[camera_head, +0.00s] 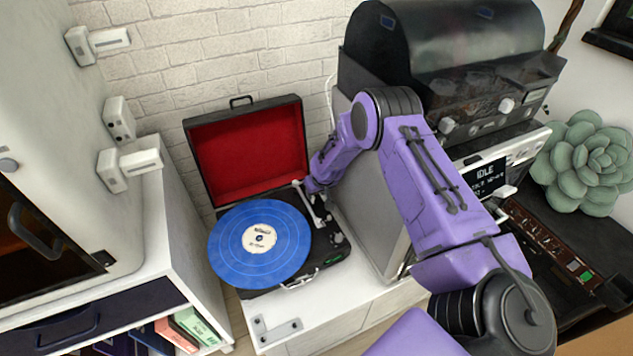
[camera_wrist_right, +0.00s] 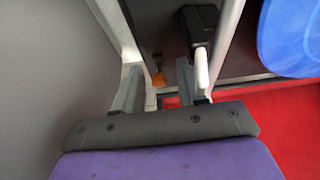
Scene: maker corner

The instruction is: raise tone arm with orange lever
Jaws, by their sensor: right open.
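The black record player (camera_head: 333,254) stands open with a blue record (camera_head: 284,228) on its platter. Its pale tone arm (camera_head: 308,203) lies along the right side of the deck; part of it also shows in the right wrist view (camera_wrist_right: 202,72). The small orange lever (camera_wrist_right: 158,79) appears between the finger ends of my right gripper (camera_wrist_right: 158,70), which is open. I cannot tell whether a finger touches it. The lever is hidden in the head view. My purple right arm reaches to the deck's back right corner. My left gripper is not in view.
The raised red-lined lid (camera_head: 247,150) stands behind the deck. A grey panel (camera_head: 372,185) rises close on the right. A black domed machine (camera_head: 450,60) stands beyond it. The white cabinet top (camera_head: 310,305) in front is mostly clear, apart from a small metal bracket (camera_head: 277,330).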

